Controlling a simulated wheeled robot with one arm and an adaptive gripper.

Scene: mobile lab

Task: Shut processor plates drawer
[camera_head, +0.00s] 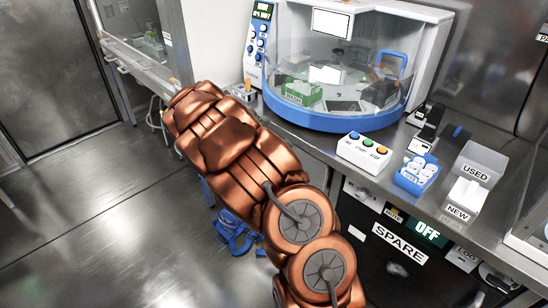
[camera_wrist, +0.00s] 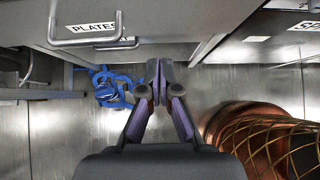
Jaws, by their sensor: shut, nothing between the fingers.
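A grey drawer front labelled PLATES (camera_wrist: 128,14) is at the upper left of the wrist view, with a metal bar handle (camera_wrist: 85,43) across it. How far the drawer stands out cannot be judged from this view. My gripper (camera_wrist: 160,72) is shut and empty, its dark tips together to the right of the drawer front and below it in the picture. I see no contact between the tips and the drawer. In the head view, my copper arm covers the area below the bench, so the drawer and gripper are hidden there.
A domed processor (camera_head: 340,118) stands on the steel bench, with a three-button box (camera_head: 364,155), a blue rack (camera_head: 410,187) and USED and NEW boxes at right. A SPARE panel (camera_head: 398,243) is below. Blue straps (camera_wrist: 108,88) lie on the otherwise open floor.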

